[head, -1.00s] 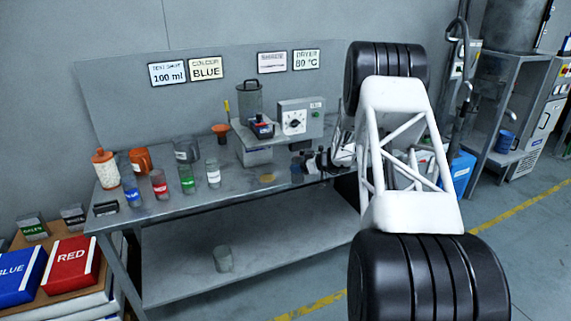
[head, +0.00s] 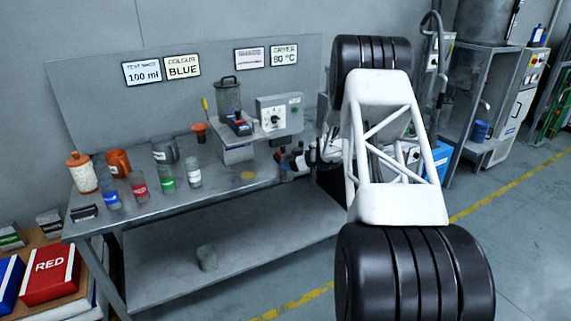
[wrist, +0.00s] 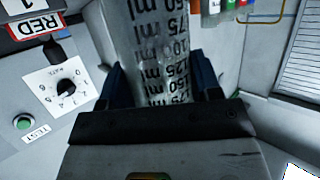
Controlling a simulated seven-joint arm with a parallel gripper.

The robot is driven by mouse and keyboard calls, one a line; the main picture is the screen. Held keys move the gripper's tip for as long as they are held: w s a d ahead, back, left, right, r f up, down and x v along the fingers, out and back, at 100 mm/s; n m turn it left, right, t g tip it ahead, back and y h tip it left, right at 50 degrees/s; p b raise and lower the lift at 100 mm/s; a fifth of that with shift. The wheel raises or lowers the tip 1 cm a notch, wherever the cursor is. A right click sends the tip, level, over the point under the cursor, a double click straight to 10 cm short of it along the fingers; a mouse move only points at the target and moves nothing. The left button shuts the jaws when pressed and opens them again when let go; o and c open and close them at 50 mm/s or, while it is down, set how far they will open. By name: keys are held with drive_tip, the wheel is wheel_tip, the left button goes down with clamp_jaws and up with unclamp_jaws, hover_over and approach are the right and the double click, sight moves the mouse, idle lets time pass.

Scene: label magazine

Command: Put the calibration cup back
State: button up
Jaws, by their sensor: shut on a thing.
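My gripper (wrist: 160,92) is shut on a clear cup with black ml markings (wrist: 158,45), which fills the upper middle of the wrist view between two dark blue fingers. The markings read upside down there. The machine's dial and green button show at left in the wrist view. An orange-yellow round spot (head: 248,175) lies on the bench left of my gripper.
Glasses with blue (head: 111,195), red (head: 138,186), green (head: 167,177) and white (head: 194,172) labels stand on the bench (head: 215,192). Behind are an orange jug (head: 119,162) and a grey jug (head: 165,151). A clear cup (head: 207,257) stands on the lower shelf.

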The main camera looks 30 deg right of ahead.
drive_tip(key=shift+a, duration=0.15)
drive_tip(key=w+a, duration=0.1)
drive_tip(key=a, duration=1.1)
drive_tip(key=shift+w+a+r, duration=0.15)
drive_tip(key=shift+w+r, duration=0.05)
drive_tip(key=shift+w, duration=0.05)
drive_tip(key=w+a, duration=0.9)
drive_tip(key=shift+w+a, duration=0.25)
drive_tip(key=shift+w, duration=0.05)
drive_tip(key=x, duration=0.2)
drive_tip(key=r+x, duration=0.1)
drive_tip(key=x, duration=0.1)
drive_tip(key=shift+w+a+f, duration=0.15)
drive_tip(key=shift+w+a, duration=0.1)
drive_tip(key=shift+a, duration=0.05)
drive_tip(key=shift+f, duration=0.45)
